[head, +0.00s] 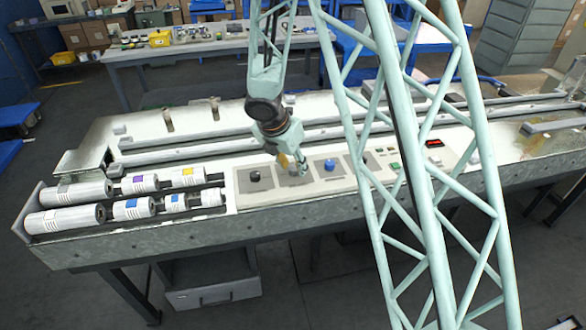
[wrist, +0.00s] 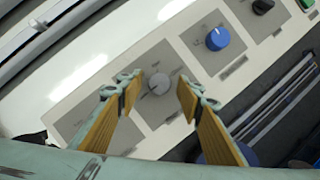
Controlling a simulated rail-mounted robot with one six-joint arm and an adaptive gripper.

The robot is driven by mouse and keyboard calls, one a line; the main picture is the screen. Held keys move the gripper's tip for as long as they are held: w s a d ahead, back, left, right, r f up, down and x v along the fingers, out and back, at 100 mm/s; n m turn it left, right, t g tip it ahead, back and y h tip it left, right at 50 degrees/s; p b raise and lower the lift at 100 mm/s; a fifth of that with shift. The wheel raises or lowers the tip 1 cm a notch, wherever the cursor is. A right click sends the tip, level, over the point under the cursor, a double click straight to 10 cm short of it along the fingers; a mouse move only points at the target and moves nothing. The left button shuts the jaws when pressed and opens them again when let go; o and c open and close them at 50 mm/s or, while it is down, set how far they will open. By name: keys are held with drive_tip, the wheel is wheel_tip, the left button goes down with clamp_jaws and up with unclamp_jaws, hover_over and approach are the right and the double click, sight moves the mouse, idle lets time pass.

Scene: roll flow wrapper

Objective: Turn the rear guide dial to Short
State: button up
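A light grey round dial (wrist: 158,83) sits on a grey square plate of the control panel, with small labels around it too blurred to read. I cannot read which dial is the rear guide one. My gripper (wrist: 153,92) is open, with its two orange-padded fingers on either side of the grey dial in the wrist view and apart from it. In the head view my gripper (head: 292,168) is over the panel between a black dial (head: 254,175) and a blue dial (head: 330,165), hiding most of the grey dial.
The wrist view shows the blue dial (wrist: 217,38), another black dial (wrist: 262,5) and a green button (wrist: 306,4) to the upper right. Several white film rolls (head: 138,184) lie left of the panel. A red display (head: 434,143) is at the right.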

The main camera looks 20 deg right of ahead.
drive_tip(key=shift+f, duration=0.15)
drive_tip(key=shift+c, duration=0.7)
drive_tip(key=c, duration=0.7)
